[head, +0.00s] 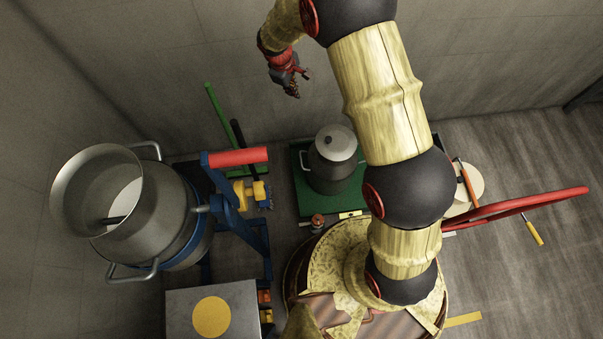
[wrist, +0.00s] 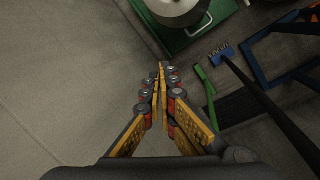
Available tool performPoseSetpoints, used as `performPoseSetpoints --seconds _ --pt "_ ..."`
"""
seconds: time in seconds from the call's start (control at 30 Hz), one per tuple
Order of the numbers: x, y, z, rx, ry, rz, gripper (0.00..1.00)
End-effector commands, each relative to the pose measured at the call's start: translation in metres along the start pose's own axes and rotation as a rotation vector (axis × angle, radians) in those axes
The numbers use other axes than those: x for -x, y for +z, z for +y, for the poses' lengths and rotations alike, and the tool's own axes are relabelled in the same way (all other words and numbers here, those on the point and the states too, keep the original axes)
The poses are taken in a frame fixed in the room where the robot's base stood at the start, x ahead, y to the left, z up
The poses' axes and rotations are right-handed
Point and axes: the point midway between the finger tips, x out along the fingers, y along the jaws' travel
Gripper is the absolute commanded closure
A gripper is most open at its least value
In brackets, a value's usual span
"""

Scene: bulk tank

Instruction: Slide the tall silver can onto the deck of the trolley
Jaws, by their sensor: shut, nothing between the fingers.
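A lidded silver can (head: 328,172) with side handles stands upright on a flat green deck (head: 304,190) with a low rim. Its lower part (wrist: 182,18) and the green deck (wrist: 218,12) also show at the top of the wrist view. A larger silver can (head: 160,215) with a flared open mouth stands at the left in a blue frame (head: 232,190) with a red bar. I cannot tell for certain which of these is the trolley. My gripper (head: 295,90) is shut and empty, beyond the lidded can near the back wall; its fingertips (wrist: 160,70) meet in the wrist view.
A grey box (head: 180,312) with a yellow disc is at lower left. A green pole (head: 220,120) and a dark pole stand by the back wall. A long red bar (head: 530,201) crosses the right side. Bare floor (head: 520,270) lies at right.

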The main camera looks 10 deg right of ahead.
Motion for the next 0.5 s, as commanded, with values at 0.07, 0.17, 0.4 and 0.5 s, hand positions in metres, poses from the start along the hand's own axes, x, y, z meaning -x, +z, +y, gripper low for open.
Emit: performPoseSetpoints --seconds 0.07,0.17,0.4,0.5 --pt "-0.052 -0.016 -0.018 0.079 -0.014 -0.027 1.00" --pt "-0.109 -0.030 -0.040 0.176 -0.025 -0.051 1.00" --pt "-0.249 -0.043 -0.110 0.411 -0.061 -0.105 1.00" --pt "-0.299 -0.038 -0.140 0.497 -0.077 -0.121 1.00"
